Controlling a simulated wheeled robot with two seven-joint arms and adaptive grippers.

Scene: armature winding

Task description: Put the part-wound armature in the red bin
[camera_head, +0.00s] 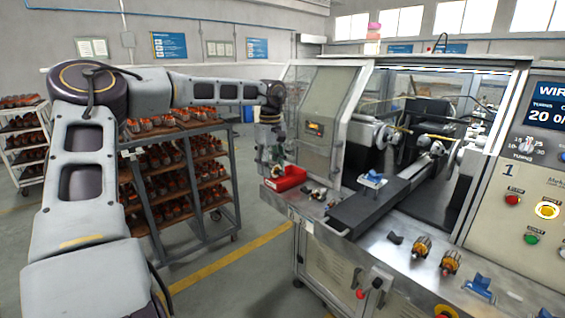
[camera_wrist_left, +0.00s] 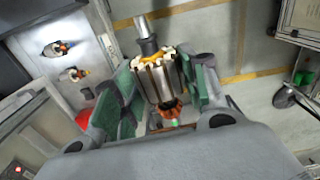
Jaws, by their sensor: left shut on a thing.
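My left gripper (camera_head: 273,160) hangs at the end of the outstretched left arm, just above and left of the red bin (camera_head: 285,178) on the bench's far left corner. In the left wrist view my left gripper (camera_wrist_left: 160,95) has its green-padded fingers shut on an armature (camera_wrist_left: 158,78) with a silver laminated core, a shaft and orange winding at one end. In the head view the held armature is small and mostly hidden by the fingers. Part of the red bin (camera_wrist_left: 83,119) shows beside the left finger in the wrist view. My right gripper is not in view.
Two orange armatures (camera_head: 422,246) (camera_head: 451,262) and a blue holder (camera_head: 479,286) are on the front bench. The winding machine (camera_head: 328,112) rises behind the bin. A loaded rack cart (camera_head: 185,175) stands left, with floor between.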

